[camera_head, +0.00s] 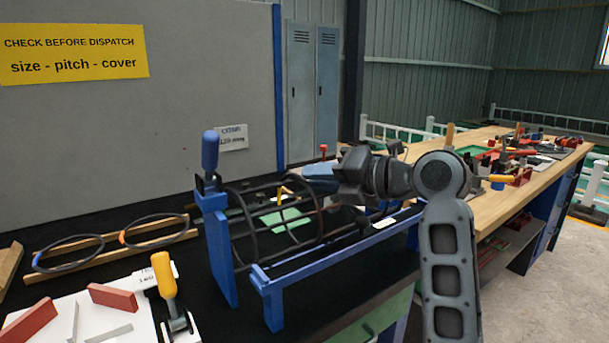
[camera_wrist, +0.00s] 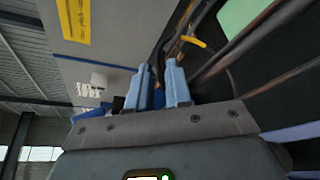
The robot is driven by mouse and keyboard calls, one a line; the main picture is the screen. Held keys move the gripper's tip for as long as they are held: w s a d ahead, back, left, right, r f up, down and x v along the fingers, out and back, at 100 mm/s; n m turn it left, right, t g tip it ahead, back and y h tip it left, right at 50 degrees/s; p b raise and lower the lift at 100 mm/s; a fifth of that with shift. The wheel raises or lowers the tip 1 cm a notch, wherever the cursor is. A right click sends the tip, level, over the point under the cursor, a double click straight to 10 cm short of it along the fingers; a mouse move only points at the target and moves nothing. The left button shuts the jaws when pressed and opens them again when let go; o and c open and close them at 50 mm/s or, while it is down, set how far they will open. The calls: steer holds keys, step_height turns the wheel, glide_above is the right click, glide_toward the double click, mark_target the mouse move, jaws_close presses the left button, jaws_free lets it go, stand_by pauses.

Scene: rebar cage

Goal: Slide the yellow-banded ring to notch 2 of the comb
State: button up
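The cage of dark bars and rings (camera_head: 247,235) lies in a blue stand (camera_head: 218,245) on the black bench top. A short yellow band (camera_head: 283,190) shows on a ring near the top of the cage. The yellow band (camera_wrist: 193,41) also shows in the wrist view, beyond and to the right of the fingertips. My gripper (camera_head: 318,172) is above the cage's right part, with its blue fingers pointing left. In the wrist view, my gripper (camera_wrist: 159,66) has its fingers apart, with no held object visible. I cannot make out the comb's notches.
A blue handle (camera_head: 210,150) rises at the stand's left end. Two loose dark rings (camera_head: 68,253) lie on wooden strips at left. A yellow-handled clamp (camera_head: 164,275) stands on a white board at front left. A wooden bench (camera_head: 540,160) with tools stretches behind right.

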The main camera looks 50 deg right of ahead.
steer(key=shift+x, duration=1.85)
steer(key=shift+c, duration=0.5)
jaws_close()
